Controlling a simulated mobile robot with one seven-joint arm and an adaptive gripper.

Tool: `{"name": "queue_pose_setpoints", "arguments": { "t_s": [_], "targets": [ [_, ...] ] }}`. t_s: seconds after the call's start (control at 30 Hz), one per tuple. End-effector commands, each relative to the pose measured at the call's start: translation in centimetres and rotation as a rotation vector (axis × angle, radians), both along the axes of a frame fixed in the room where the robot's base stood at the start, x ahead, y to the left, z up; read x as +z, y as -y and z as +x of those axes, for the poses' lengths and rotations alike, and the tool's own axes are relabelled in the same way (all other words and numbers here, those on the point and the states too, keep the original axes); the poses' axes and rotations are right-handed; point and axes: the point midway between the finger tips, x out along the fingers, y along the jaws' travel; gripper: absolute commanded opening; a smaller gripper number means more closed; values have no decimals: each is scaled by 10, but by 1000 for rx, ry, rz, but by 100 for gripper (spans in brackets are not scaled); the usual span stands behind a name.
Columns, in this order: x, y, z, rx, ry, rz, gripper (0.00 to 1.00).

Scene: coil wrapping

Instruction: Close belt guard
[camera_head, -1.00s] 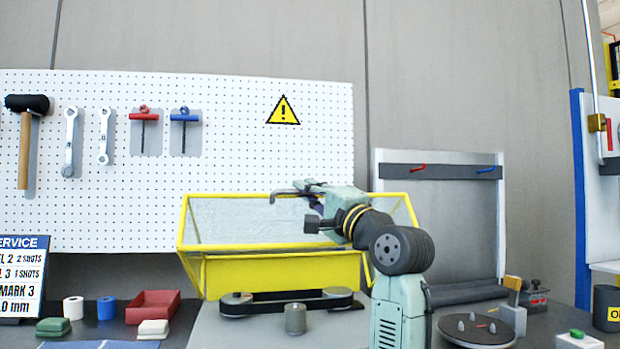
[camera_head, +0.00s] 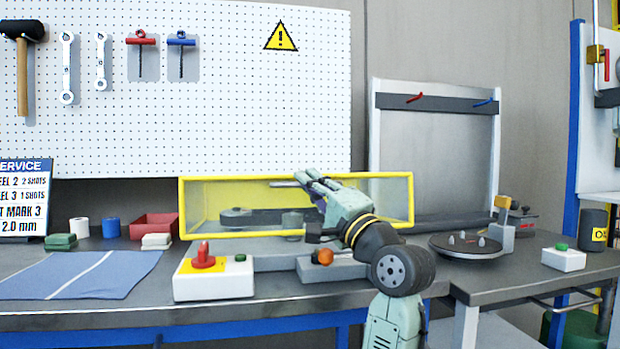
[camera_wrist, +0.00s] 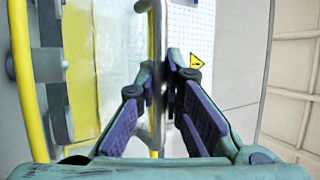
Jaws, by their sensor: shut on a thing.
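The belt guard (camera_head: 198,234) is a clear box with a yellow frame at the back of the bench, in the middle of the head view. Its front clear panel now stands about upright in front of the belt and pulleys (camera_head: 240,217), which show through it. In the wrist view its yellow edge (camera_wrist: 22,75) runs down the left side. My gripper (camera_head: 306,181) is at the top yellow bar of the guard, shut on its grey handle (camera_head: 284,184). In the wrist view the handle (camera_wrist: 158,95) passes between my fingers. Whether the guard's lower edge touches its base is unclear.
A white control box (camera_head: 214,278) with a red knob stands front left of the guard, by a blue mat (camera_head: 80,275). A box with an orange button (camera_head: 324,257) is by my arm. A round plate (camera_head: 470,246) with pegs stands to the right.

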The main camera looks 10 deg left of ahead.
Motion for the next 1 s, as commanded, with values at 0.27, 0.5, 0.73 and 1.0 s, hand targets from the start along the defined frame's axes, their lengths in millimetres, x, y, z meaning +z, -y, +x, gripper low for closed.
{"name": "queue_pose_setpoints", "arguments": {
  "t_s": [0.27, 0.5, 0.73, 1.0],
  "targets": [
    [1, 0, -2, 0, 5, 0, 0],
    [1, 0, -2, 0, 5, 0, 18],
    [0, 0, -1, 0, 4, 1, 18],
    [-8, 14, -11, -3, 3, 2, 18]
  ]
}}
